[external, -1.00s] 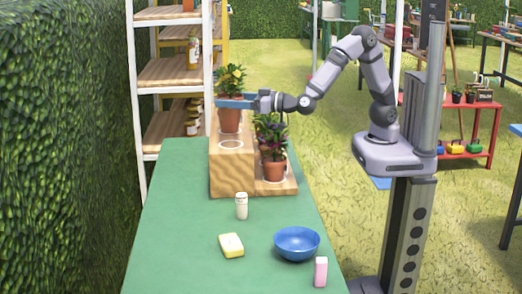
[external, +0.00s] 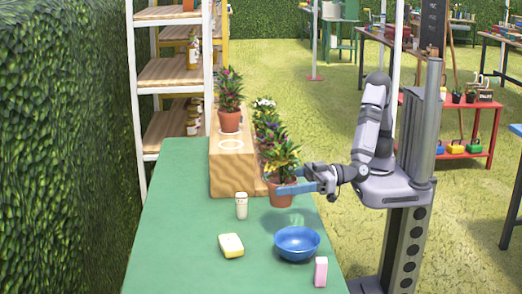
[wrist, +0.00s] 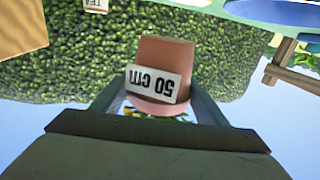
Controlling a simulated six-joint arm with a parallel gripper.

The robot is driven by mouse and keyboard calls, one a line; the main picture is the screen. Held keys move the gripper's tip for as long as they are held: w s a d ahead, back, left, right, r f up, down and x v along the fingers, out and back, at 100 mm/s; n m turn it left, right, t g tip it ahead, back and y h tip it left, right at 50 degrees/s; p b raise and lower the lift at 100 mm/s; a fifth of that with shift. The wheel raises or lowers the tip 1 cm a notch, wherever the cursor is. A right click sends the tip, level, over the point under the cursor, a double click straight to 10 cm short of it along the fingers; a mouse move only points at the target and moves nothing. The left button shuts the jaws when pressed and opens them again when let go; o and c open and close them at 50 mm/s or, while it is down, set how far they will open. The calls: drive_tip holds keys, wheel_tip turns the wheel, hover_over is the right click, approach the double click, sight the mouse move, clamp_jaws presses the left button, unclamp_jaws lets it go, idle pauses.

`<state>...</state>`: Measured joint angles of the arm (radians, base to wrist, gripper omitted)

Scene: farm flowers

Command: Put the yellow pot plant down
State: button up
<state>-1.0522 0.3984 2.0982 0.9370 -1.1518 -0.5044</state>
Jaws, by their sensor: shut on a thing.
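A terracotta pot plant (external: 282,160) with yellow-tinged and purple-green leaves is held in my gripper (external: 283,188) at the right side of the green table, in front of the wooden stepped stand. In the wrist view the terracotta pot (wrist: 165,52) appears upside down between my gripper's fingers (wrist: 150,100), with a white "50 cm" label. A little yellow shows under the label; most of the foliage is hidden there.
The wooden stand (external: 232,172) holds another potted plant (external: 229,90) on top and more plants on its right. A white bottle (external: 241,206), yellow sponge (external: 231,245), blue bowl (external: 297,243) and pink block (external: 321,271) stand nearby. The left of the green table (external: 180,230) is clear.

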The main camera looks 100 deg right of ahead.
drive_tip(key=shift+s+a+f+b, duration=0.4)
drive_tip(key=shift+s+a+f, duration=0.15)
drive_tip(key=shift+s+f, duration=0.3)
drive_tip(key=shift+s+d+f+m+h, duration=0.1)
drive_tip(key=shift+s+f+m+h, duration=0.05)
drive_tip(key=shift+s+m+h, duration=0.2)
drive_tip(key=d+r+m+h, duration=0.2)
drive_tip(key=d+m+h, duration=0.4)
drive_tip(key=d+h, duration=0.4)
drive_tip(key=shift+n+y, duration=0.25)
drive_tip(key=shift+y, duration=0.3)
drive_tip(key=shift+s+d+f+b, duration=0.1)
drive_tip(key=shift+d+f+b, duration=0.2)
drive_tip(key=shift+f, duration=1.35)
drive_tip(key=shift+s+d+f+b, duration=0.1)
drive_tip(key=shift+f+b, duration=0.35)
drive_tip(key=shift+f, duration=1.2)
drive_tip(key=shift+s+d+f+b, duration=0.15)
drive_tip(key=shift+f+b, duration=0.2)
drive_tip(key=shift+f, duration=1.3)
drive_tip(key=shift+f, duration=0.2)
drive_tip(key=o, duration=1.4)
